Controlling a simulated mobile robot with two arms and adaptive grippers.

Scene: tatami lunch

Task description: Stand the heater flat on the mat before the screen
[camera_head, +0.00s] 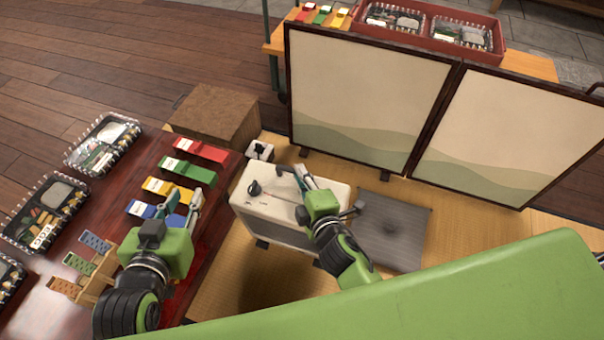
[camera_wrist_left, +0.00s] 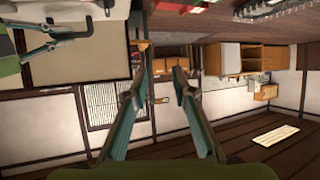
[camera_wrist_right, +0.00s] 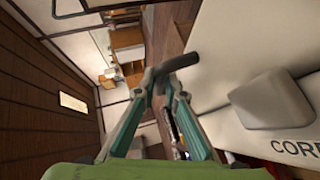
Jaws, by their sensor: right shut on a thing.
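The heater (camera_head: 268,208) is a white box with dark feet, left of the grey mat in the head view. My right gripper (camera_head: 298,180) is at its top, shut on its dark handle (camera_wrist_right: 178,64). The heater's white side (camera_wrist_right: 240,60) with dark lettering fills the right of the right wrist view. A dark shadow below suggests it hangs above the floor. The grey mat (camera_head: 408,240) lies bare before the folding screen (camera_head: 360,95), partly behind my right arm. My left gripper (camera_head: 180,205) is open and empty over the red table, and its fingers stand apart in the left wrist view (camera_wrist_left: 160,88).
The red table (camera_head: 150,225) holds coloured packets (camera_head: 185,170), clear lunch boxes (camera_head: 103,142) and a wooden rack (camera_head: 95,283). A brown box (camera_head: 215,115) and a small white socket-like block (camera_head: 260,151) stand behind the heater. Tatami is free around the mat.

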